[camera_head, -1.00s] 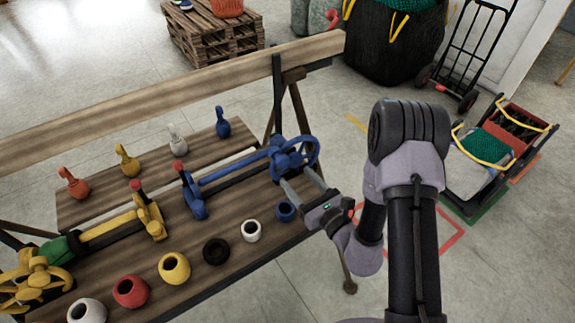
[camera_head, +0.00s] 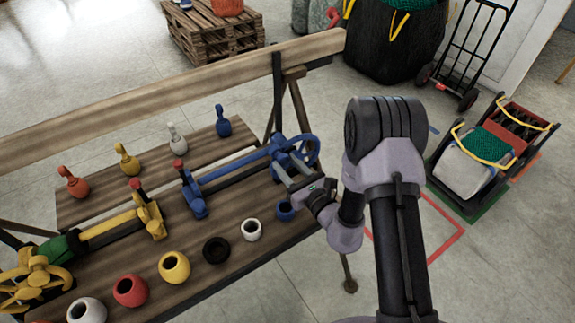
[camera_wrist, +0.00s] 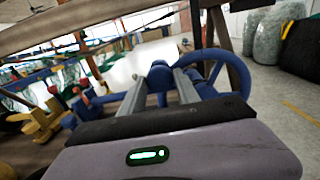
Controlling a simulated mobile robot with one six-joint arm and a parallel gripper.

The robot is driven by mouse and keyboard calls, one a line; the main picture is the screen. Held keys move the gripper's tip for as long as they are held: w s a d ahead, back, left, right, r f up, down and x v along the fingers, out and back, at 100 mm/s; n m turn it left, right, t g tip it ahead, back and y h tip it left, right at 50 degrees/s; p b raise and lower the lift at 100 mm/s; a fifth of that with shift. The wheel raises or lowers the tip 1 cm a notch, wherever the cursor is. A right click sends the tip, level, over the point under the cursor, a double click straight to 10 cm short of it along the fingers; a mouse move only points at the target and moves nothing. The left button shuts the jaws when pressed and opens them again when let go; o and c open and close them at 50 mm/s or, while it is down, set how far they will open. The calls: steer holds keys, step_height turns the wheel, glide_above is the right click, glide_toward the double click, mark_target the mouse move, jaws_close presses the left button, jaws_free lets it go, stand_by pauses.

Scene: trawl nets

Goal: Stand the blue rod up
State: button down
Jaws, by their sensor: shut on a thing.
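The blue rod (camera_head: 232,167) lies along the bench in the head view, between a blue stand (camera_head: 194,196) with a red-knobbed lever and a blue handwheel (camera_head: 314,150) at its right end. My gripper (camera_head: 290,164) reaches in from the right and is shut on the blue handwheel, near its hub. In the wrist view, the two grey fingers of my gripper (camera_wrist: 166,82) end at the blue hub, with the wheel rim (camera_wrist: 238,74) curving to the right. The exact contact is too small to tell.
The wooden bench (camera_head: 130,235) also bears a yellow rod (camera_head: 105,228) with a yellow wheel, several coloured pots along the front and several pegged weights at the back. A cart (camera_head: 490,160) stands on the floor at right. Open floor lies right of the bench.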

steer(key=w+d+m+p, duration=0.7)
steer(key=d+m, duration=0.5)
steer(key=m, duration=0.6)
steer(key=shift+w+d, duration=0.25)
steer(key=shift+w, duration=0.45)
steer(key=shift+f, duration=0.1)
stand_by(0.3)
steer(key=c, duration=0.9)
jaws_free()
steer(key=shift+d, duration=0.1)
